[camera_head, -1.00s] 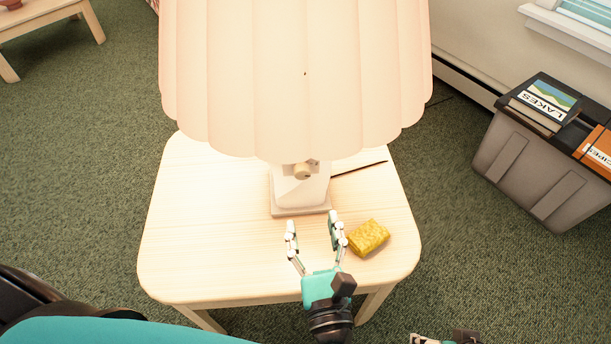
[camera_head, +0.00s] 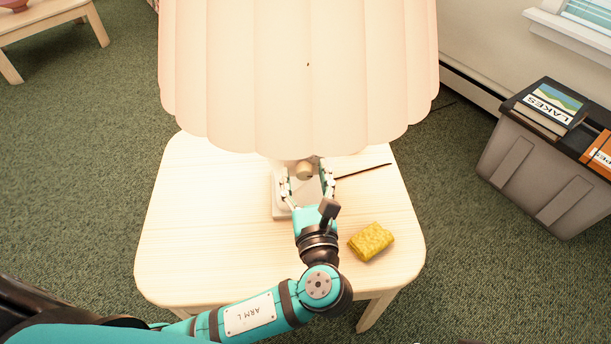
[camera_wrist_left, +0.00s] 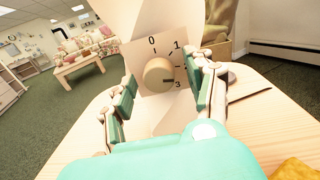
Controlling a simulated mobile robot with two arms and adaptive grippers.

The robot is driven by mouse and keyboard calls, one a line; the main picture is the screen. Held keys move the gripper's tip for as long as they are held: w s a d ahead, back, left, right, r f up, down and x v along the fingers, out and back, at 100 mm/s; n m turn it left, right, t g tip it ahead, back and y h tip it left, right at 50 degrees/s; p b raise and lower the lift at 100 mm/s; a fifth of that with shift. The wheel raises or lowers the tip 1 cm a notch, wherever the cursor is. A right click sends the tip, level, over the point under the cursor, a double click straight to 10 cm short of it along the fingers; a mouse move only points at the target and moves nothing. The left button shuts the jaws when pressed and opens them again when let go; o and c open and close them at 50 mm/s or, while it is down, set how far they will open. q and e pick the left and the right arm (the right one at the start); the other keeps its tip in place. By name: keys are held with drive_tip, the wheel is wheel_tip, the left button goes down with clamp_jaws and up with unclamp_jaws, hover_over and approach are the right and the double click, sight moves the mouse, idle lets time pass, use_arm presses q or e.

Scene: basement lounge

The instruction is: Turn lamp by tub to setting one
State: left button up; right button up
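The lamp has a large pleated cream shade (camera_head: 300,75) and a pale base (camera_head: 281,203) on a light wooden side table. Its round beige knob (camera_wrist_left: 157,74) sits on a square dial plate (camera_wrist_left: 141,52). The marks 0, 1 and 3 are readable; the mark between 1 and 3 is partly hidden by a finger. A dark mark on the knob points right, near the 3. My left gripper (camera_head: 306,171) is open, with its fingers on either side of the knob, apparently apart from it. The knob also shows in the head view (camera_head: 304,170). My right gripper is not in view.
A yellow sponge (camera_head: 371,241) and a thin dark stick (camera_head: 363,171) lie on the side table (camera_head: 180,235). A grey tub (camera_head: 540,180) with books on its lid stands on the right. The table's left side is clear.

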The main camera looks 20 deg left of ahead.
use_arm(q)
clamp_jaws()
drive_tip(key=shift+r+n+p, duration=0.1)
drive_tip(key=shift+n+p, duration=0.8)
drive_tip(key=shift+p, duration=0.15)
drive_tip(key=n+p, duration=0.2)
drive_tip(key=n, duration=0.2)
drive_tip(key=shift+d+n+p, duration=0.1)
drive_tip(key=shift+n+p, duration=0.25)
drive_tip(key=shift+n, duration=1.55)
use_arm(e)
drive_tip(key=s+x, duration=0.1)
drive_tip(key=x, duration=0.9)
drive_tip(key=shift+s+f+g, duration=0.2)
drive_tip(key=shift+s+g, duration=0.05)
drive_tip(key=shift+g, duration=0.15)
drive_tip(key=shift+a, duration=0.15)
use_arm(q)
drive_tip(key=shift+o, duration=0.3)
unclamp_jaws()
